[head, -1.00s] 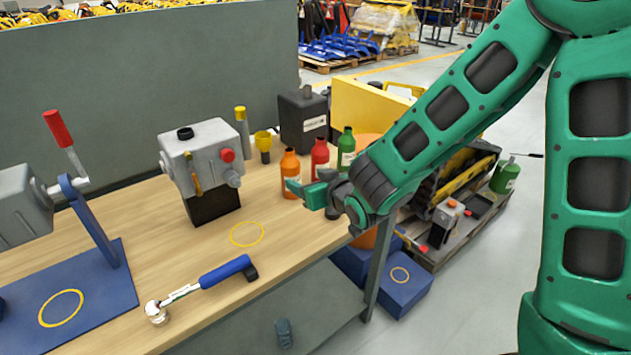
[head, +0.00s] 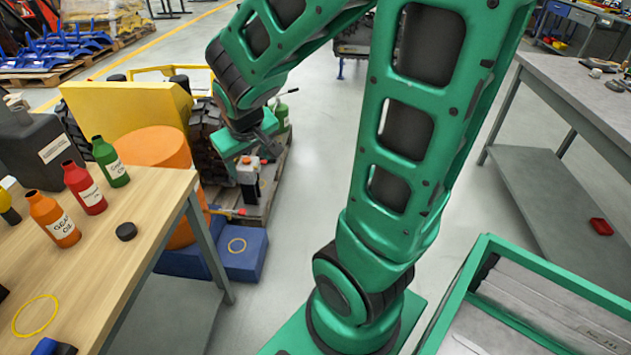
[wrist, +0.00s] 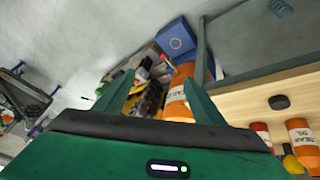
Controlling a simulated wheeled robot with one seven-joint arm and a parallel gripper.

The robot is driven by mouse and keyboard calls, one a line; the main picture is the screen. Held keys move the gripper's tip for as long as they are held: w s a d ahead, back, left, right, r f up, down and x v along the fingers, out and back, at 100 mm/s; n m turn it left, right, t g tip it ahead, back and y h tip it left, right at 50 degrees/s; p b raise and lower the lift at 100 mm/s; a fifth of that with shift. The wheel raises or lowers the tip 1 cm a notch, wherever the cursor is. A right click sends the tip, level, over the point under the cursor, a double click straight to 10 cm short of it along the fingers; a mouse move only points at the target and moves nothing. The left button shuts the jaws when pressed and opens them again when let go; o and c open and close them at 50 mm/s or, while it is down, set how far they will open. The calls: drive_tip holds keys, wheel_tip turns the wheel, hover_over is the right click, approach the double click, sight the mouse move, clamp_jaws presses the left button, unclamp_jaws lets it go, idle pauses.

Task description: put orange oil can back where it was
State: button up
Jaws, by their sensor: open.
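An orange bottle labelled gear oil (head: 55,220) stands upright on the wooden table top near its right end. It also shows at the lower right of the wrist view (wrist: 301,132). A much larger orange cylinder (head: 155,152) stands low beyond the table end. A labelled orange body, seemingly this cylinder, shows beyond the right finger in the wrist view (wrist: 178,112). My gripper (head: 238,152) hangs beyond the table's right end, apart from the table bottles. In the wrist view my gripper (wrist: 158,78) is open, with nothing held between its fingers.
A red bottle (head: 85,188) and a green bottle (head: 110,162) stand behind the orange one. A black disc (head: 126,231) lies near the table edge. A yellow ring marks the table (head: 36,315). A blue box (head: 240,255) and loaded pallet lie beyond. Open floor is right.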

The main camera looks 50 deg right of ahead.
drive_tip(key=s+d+r+m+g+y, duration=0.1)
drive_tip(key=s+m+g, duration=0.1)
drive_tip(key=s, duration=0.8)
drive_tip(key=s+d+r+m+g+y, duration=0.1)
drive_tip(key=s+r+m+g+y, duration=0.1)
drive_tip(key=s, duration=0.9)
drive_tip(key=shift+d+r+g, duration=0.15)
drive_tip(key=shift+d+g, duration=0.15)
drive_tip(key=shift+w+f, duration=0.25)
drive_tip(key=shift+w, duration=0.35)
